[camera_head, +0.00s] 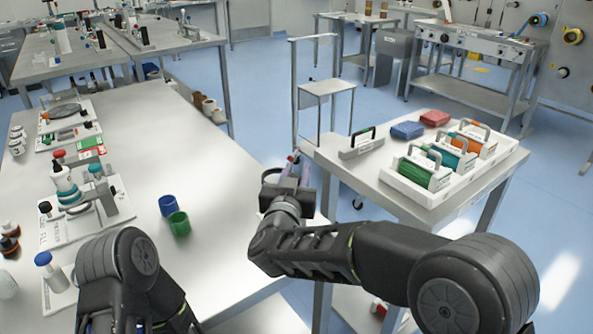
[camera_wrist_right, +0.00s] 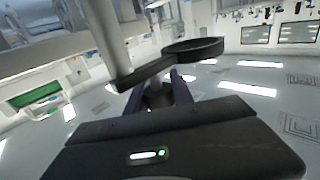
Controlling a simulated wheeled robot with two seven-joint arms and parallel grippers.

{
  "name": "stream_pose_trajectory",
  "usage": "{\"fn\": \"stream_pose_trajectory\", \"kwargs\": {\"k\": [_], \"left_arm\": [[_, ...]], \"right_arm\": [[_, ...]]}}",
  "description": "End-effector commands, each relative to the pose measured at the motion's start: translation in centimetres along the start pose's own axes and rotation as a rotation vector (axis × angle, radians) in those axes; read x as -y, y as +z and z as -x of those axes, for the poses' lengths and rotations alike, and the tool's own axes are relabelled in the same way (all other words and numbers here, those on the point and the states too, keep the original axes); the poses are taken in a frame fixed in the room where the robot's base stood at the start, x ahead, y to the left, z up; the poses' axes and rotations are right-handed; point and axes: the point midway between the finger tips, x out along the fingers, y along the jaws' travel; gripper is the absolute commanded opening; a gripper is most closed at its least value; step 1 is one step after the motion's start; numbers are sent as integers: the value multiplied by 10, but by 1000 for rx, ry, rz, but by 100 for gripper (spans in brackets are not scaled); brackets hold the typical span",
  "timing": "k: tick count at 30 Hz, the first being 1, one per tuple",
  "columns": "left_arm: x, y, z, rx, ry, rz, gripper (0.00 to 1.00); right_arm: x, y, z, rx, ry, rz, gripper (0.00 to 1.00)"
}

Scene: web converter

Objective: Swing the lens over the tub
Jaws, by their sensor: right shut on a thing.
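In the right wrist view, a dark round ring (camera_wrist_right: 195,47), which looks like the lens, stands out on a dark flat arm (camera_wrist_right: 140,75). A pale upright post (camera_wrist_right: 107,40) rises beside that arm. My right gripper (camera_wrist_right: 157,92) is shut at the dark arm. A blue cup (camera_head: 168,206) and a green cup (camera_head: 179,223) stand on the bench; I cannot tell whether either is the tub. My left gripper is out of view.
The white bench (camera_head: 165,130) has a clear middle.

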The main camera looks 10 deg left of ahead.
Motion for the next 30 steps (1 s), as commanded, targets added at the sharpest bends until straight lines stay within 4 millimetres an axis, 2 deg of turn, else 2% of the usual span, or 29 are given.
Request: {"fn": "stream_pose_trajectory", "kwargs": {"k": [6, 7, 14, 24, 30], "left_arm": [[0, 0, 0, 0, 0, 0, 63], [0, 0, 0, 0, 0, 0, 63], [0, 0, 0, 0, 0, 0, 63], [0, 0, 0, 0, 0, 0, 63], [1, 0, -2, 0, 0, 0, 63]], "right_arm": [[-1, -3, -1, -6, 2, -2, 0], [-1, -3, -1, -6, 2, -2, 30], [-1, -2, -1, -4, 1, -1, 48], [0, -1, 2, -3, 0, -1, 50], [0, -1, 23, -3, -2, -2, 50]]}}
